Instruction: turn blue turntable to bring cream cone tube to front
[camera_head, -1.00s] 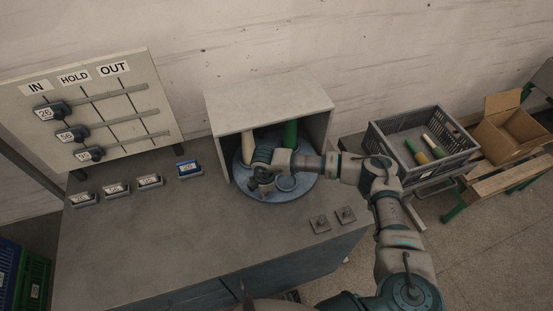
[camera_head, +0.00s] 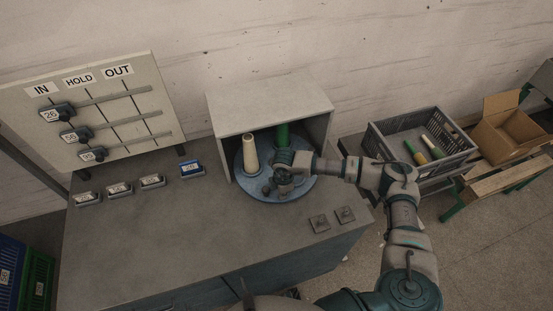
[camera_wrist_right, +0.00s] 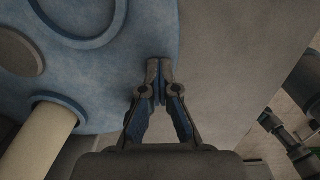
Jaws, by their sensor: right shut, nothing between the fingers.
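The blue turntable (camera_head: 306,184) sits in a grey open-fronted box, its front part sticking out onto the bench. The cream cone tube (camera_head: 250,152) stands upright on its left side, near the box opening. A green cone tube (camera_head: 283,136) stands further back, partly hidden by my arm. My right gripper (camera_head: 271,190) is shut and empty over the turntable's front part. In the right wrist view its closed fingertips (camera_wrist_right: 160,72) overlap the turntable's edge (camera_wrist_right: 112,92); contact is unclear. The cream tube (camera_wrist_right: 38,145) shows at lower left there. My left gripper is out of view.
The grey box (camera_head: 270,108) covers the turntable's back. Two small square blocks (camera_head: 320,223) lie at right front, and several labelled blocks (camera_head: 152,181) lie at left. A sign board (camera_head: 85,110) stands behind. A grey crate (camera_head: 385,145) is at right. The front bench is clear.

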